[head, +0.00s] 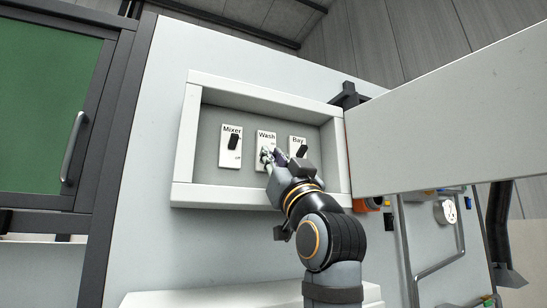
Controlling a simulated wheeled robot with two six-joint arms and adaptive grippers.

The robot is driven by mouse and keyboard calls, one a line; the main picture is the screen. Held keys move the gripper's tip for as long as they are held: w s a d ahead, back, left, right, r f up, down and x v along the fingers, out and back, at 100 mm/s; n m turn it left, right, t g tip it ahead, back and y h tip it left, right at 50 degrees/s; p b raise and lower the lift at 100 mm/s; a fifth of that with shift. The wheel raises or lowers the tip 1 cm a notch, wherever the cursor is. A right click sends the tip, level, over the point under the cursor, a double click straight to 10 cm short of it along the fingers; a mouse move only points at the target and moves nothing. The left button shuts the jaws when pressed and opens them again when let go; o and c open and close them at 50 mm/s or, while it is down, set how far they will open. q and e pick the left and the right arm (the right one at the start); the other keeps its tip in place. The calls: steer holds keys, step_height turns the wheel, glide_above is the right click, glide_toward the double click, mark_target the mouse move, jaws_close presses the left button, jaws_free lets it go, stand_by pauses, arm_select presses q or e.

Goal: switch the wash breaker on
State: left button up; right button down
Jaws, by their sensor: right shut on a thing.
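The wash breaker (266,138) is the middle of three white switch plates in a recessed, pale-framed box on the wall. Its label shows, but its lever is hidden behind my fingers. My right gripper (269,156) reaches up from below right, with its fingertips at the lower part of the wash plate. It is shut on the wash breaker's lever, as far as the view shows. Whether the lever is up or down cannot be told. My left gripper is not in view.
The mixer breaker (231,158) is on the left with a black lever. The bay breaker (299,142) is close on the right, partly covered by my gripper. The box's door (450,110) stands open to the right. A green-panelled door (45,100) is at the far left.

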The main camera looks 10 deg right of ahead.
steer(key=g+p, duration=0.1)
steer(key=r+g+p, duration=0.1)
steer(key=g+h+p, duration=0.1)
steer(key=shift+s+d+r, duration=0.1)
steer(key=shift+s+r, duration=0.15)
steer(key=shift+r, duration=0.1)
steer(key=shift+r+g+h+p, duration=0.25)
steer(key=shift+g+h+p, duration=0.05)
steer(key=shift+g+p, duration=1.2)
steer(key=shift+g, duration=0.1)
steer(key=c, duration=1.3)
jaws_free()
